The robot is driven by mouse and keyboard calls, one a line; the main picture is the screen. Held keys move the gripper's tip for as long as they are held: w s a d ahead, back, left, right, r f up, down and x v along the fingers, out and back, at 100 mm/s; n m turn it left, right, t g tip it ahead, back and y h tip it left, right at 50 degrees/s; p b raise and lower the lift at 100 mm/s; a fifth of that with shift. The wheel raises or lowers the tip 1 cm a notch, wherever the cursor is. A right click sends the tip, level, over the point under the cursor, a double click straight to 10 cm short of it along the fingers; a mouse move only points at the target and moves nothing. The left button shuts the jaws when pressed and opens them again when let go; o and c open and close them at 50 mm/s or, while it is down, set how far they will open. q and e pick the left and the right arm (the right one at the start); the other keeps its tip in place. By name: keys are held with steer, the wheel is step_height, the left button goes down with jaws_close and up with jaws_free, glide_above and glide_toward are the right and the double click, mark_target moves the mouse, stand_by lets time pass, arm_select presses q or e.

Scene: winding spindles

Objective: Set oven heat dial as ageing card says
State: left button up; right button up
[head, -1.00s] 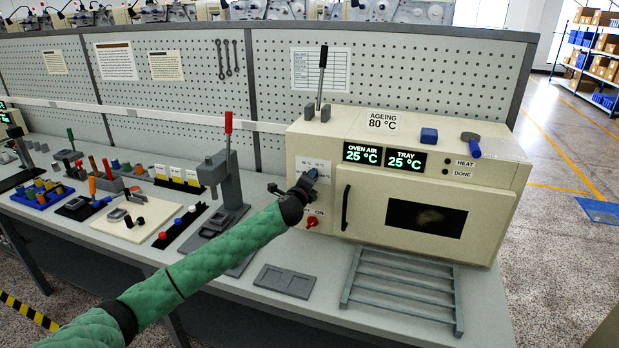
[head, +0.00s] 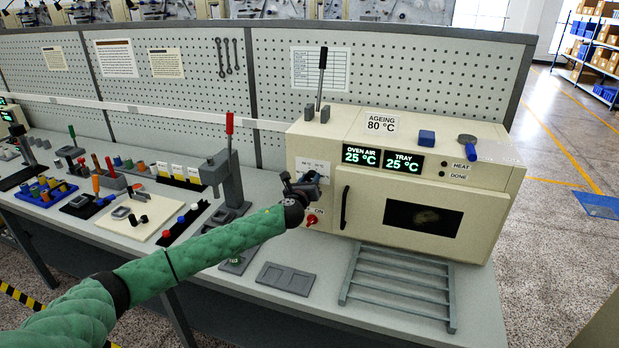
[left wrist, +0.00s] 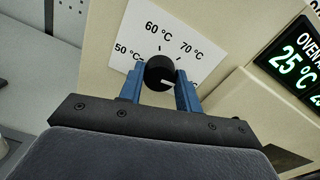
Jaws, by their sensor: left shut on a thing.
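The oven (head: 320,150) stands at the right of the bench. The ageing card (head: 381,123) on its top reads 80 °C. In the left wrist view, the black heat dial (left wrist: 159,71) sits on a white scale plate (left wrist: 188,42) showing 50, 60 and 70 °C. Its white pointer line points right and slightly down, past the 70 °C mark, toward my right-hand finger. That finger hides part of the scale there. My left gripper (left wrist: 160,84) has its blue fingers shut on the dial's two sides. In the head view my left gripper (head: 301,186) covers the dial.
The displays (head: 382,159) read oven air 25 °C and tray 25 °C. A red switch (head: 312,220) marked ON sits below my gripper. A black door handle (head: 345,207) is to its right. A wire rack (head: 400,289) and a grey tray (head: 286,278) lie in front.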

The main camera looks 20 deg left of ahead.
arm_select(q)
steer(key=shift+m+p, duration=0.3)
steer(key=shift+m, duration=0.4)
arm_select(e)
steer(key=shift+s+d+r, duration=0.1)
steer(key=shift+s+r, duration=0.05)
steer(key=shift+s, duration=0.75)
arm_select(q)
steer(key=o, duration=1)
arm_select(e)
steer(key=shift+d, duration=0.1)
arm_select(q)
steer(key=shift+s+f, duration=0.1)
steer(key=shift+s, duration=0.15)
steer(key=s+b, duration=0.3)
steer(key=s, duration=0.4)
steer(key=shift+b, duration=0.35)
arm_select(e)
steer(key=w+a, duration=0.1)
steer(key=w, duration=0.7)
steer(key=shift+w+a, duration=0.35)
